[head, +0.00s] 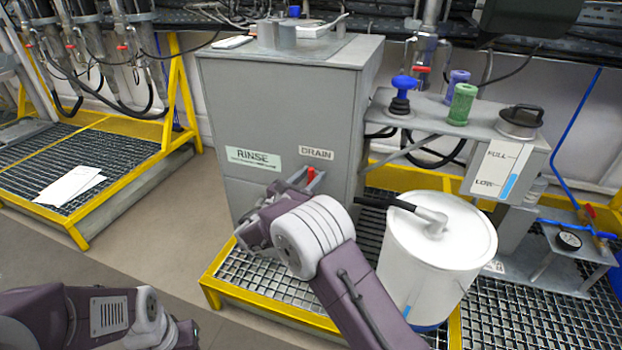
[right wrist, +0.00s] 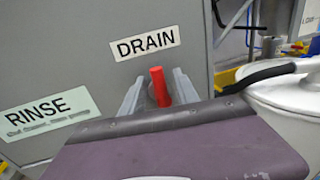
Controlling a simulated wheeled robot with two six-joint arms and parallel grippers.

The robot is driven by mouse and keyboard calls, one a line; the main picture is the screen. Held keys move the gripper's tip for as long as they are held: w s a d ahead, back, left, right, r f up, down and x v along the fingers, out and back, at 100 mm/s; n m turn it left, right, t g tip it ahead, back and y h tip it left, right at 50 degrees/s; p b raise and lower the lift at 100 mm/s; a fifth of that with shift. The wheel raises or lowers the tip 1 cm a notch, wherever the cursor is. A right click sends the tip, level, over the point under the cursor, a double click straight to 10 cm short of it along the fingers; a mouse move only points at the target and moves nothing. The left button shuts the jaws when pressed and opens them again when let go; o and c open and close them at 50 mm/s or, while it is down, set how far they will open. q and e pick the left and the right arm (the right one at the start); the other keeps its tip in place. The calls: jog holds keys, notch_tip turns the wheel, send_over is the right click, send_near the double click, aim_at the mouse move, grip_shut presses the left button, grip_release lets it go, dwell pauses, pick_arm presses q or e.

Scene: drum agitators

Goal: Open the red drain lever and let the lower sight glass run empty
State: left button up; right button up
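The red drain lever (head: 311,174) stands roughly upright on the grey cabinet's front, below the DRAIN label (head: 316,153). It also shows in the right wrist view (right wrist: 160,87). My right gripper (head: 305,181) is at the lever, with one finger on each side of it. A narrow gap shows on the lever's left, so the fingers look open around it; contact on its right is unclear. A white gauge plate (head: 497,168) marked FULL and LOW has a blue strip (head: 509,187) near LOW. I cannot tell whether this is the lower sight glass. My left gripper (head: 188,334) is low at left, its fingers barely visible.
The grey cabinet (head: 290,95) carries a RINSE label (head: 253,158). Yellow-edged grating (head: 270,305) lies below.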

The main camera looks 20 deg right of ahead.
grip_shut()
jog(key=shift+m, duration=0.3)
jog(key=m, duration=0.1)
jog(key=m+b, duration=0.1)
jog(key=shift+s+d+f+m, duration=0.15)
jog(key=shift+s+d+m, duration=0.05)
jog(key=shift+d+m, duration=0.1)
jog(key=shift+s+d+f+m+y+b, duration=0.3)
jog(key=shift+m+y+b, duration=0.35)
jog(key=shift+m+b, duration=1.95)
jog(key=shift+d+f+m+y+b, duration=0.1)
jog(key=shift+f+m+y+b, duration=0.5)
jog(key=shift+m+b, duration=2.05)
jog(key=shift+s+d+f+m+y+b, duration=0.2)
jog(key=shift+m+y+b, duration=0.7)
jog(key=shift+b, duration=3.2)
jog(key=shift+m, duration=0.25)
